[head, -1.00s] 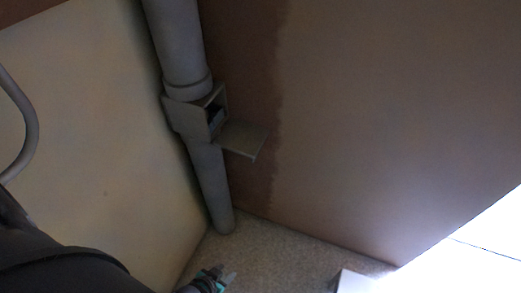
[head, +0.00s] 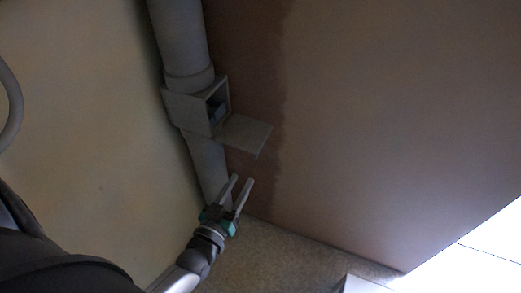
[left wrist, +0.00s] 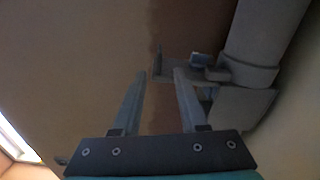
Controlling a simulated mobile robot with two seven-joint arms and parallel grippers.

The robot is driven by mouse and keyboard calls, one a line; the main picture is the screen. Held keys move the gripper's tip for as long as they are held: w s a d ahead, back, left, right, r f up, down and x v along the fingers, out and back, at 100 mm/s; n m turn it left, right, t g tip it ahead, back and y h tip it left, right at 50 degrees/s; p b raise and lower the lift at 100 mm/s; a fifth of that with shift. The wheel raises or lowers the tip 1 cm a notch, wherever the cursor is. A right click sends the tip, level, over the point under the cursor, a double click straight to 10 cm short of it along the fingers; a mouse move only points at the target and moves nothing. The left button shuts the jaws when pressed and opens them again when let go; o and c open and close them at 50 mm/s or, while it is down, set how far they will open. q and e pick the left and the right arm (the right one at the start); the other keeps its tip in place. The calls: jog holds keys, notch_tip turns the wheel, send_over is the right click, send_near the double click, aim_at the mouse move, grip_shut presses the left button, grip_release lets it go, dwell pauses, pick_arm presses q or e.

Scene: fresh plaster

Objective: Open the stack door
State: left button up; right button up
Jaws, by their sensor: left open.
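The grey stack pipe (head: 180,40) runs down the corner, with a square box (head: 190,110) around it. The stack door (head: 243,133) is a flat flap standing out from the box's lower edge, so the box's front is open. Something bluish shows inside the box. My left gripper (head: 242,180) is open and empty, below the door and apart from it, fingers pointing up. The left wrist view shows both fingers (left wrist: 160,73) spread, with the pipe (left wrist: 255,45) and box beyond them at the right. The door's outline is unclear there. My right gripper is not in view.
A pale yellowish wall (head: 90,120) lies left of the pipe and a brown plaster wall (head: 390,110) with a darker patch lies right. Speckled floor (head: 265,260) is below. A pale object (head: 365,285) stands at the bottom edge. The space before the brown wall is clear.

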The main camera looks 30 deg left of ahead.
aim_at(260, 149)
pick_arm(q)
jog(key=w+b, duration=0.1)
jog(key=w, duration=0.3)
jog(key=w+b, duration=0.1)
jog(key=w, duration=0.3)
jog(key=w+b, duration=0.1)
jog(key=w, duration=0.3)
jog(key=shift+a+f+b, duration=0.1)
jog(key=shift+a+b, duration=0.2)
jog(key=shift+b, duration=0.1)
jog(key=shift+w, duration=0.8)
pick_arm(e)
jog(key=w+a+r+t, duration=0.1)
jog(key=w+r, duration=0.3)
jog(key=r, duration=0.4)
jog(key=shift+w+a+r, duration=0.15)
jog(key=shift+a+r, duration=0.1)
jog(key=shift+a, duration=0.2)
pick_arm(q)
grip_shut()
